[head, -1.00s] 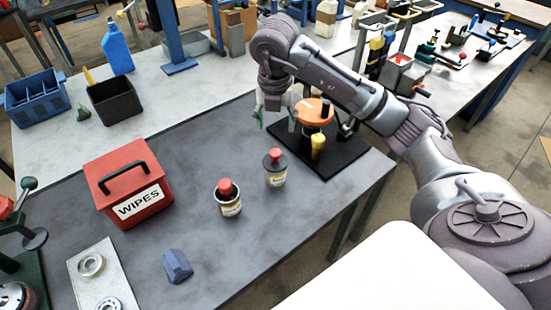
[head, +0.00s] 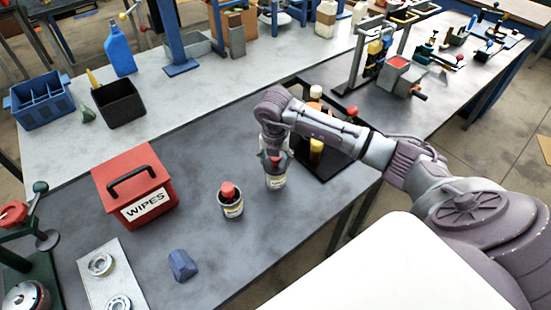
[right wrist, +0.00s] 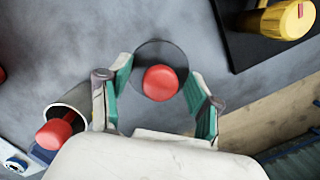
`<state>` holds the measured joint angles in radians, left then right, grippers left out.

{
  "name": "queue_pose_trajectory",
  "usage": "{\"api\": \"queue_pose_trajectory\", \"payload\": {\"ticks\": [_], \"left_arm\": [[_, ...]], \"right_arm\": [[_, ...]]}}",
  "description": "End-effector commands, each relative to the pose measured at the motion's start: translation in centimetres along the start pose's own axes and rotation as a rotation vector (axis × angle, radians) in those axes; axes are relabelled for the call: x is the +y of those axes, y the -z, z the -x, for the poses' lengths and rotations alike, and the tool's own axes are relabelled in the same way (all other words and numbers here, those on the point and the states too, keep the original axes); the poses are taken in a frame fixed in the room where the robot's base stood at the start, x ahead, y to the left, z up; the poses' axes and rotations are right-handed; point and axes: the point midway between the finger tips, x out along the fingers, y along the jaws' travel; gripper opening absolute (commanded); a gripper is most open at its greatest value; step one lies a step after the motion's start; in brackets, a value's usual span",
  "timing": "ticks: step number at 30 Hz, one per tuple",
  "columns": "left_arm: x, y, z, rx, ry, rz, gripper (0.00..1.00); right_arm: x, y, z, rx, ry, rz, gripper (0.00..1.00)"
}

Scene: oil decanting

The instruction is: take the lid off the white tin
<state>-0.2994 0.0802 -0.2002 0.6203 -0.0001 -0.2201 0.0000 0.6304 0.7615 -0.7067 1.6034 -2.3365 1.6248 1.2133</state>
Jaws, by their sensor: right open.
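Two small tins with red knobs stand on the dark mat. The one under my right gripper (right wrist: 160,70) is a light tin (head: 276,182) with a label; its dark round lid (right wrist: 150,52) has a red knob (right wrist: 161,83). The open fingers are on either side of the knob, and I see no contact. In the head view the gripper (head: 272,156) hides part of the lid. The other tin (head: 231,208) stands to the left; its red knob also shows in the right wrist view (right wrist: 54,134). I cannot tell which is the white one. My left gripper is not in view.
A red WIPES box (head: 135,190) stands left of the tins. A blue block (head: 182,265) and a light plate with rings (head: 108,280) lie nearer. A black tray with a yellow-capped item (right wrist: 290,18) is close behind the gripper.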

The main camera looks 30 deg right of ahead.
Motion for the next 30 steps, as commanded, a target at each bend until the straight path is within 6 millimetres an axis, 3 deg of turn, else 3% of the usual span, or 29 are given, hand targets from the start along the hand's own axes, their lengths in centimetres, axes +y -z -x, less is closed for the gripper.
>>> {"api": "queue_pose_trajectory", "payload": {"ticks": [8, 18, 30], "left_arm": [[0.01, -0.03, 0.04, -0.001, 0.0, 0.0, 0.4], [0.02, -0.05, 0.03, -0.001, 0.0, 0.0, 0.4], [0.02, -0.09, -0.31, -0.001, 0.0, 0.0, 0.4]], "right_arm": [[-0.01, 0.02, -0.35, 0.0, 0.0, 0.0, 0.62], [-0.02, 0.03, -0.34, 0.0, 0.0, 0.0, 0.08], [0.02, -0.06, 0.03, -0.001, -0.001, 0.0, 0.08]]}}
